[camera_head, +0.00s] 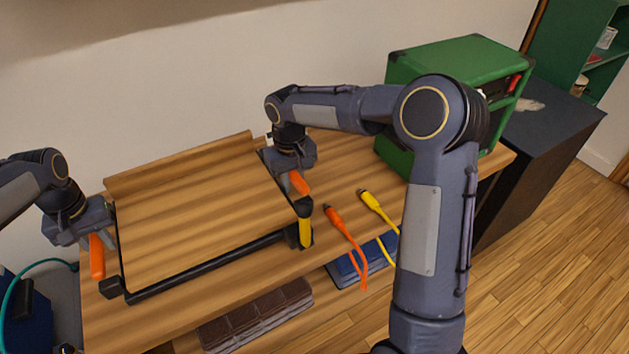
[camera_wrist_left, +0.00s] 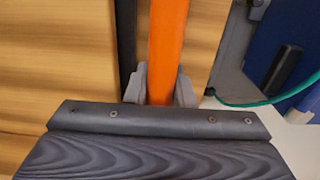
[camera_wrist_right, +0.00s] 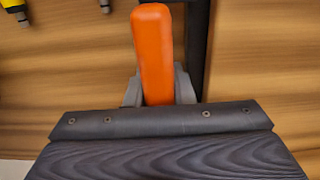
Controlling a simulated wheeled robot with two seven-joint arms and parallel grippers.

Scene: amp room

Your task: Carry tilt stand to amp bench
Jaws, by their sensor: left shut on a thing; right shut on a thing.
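The tilt stand (camera_head: 205,215) is a wide wooden board with a raised back lip, a black front bar and an orange handle at each side. It lies level over the amp bench (camera_head: 345,165), a wooden top; I cannot tell whether it touches. My left gripper (camera_head: 97,234) is shut on the left orange handle (camera_wrist_left: 168,45). My right gripper (camera_head: 290,176) is shut on the right orange handle (camera_wrist_right: 153,50). Each handle stands between grey fingers in its wrist view.
A green amp (camera_head: 455,60) stands at the bench's right end. An orange plug (camera_head: 335,217) and a yellow plug (camera_head: 370,200) lie right of the stand, cables over the front edge. A yellow piece (camera_head: 305,228) is at the stand's front right corner. A dark cabinet (camera_head: 545,120) stands right.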

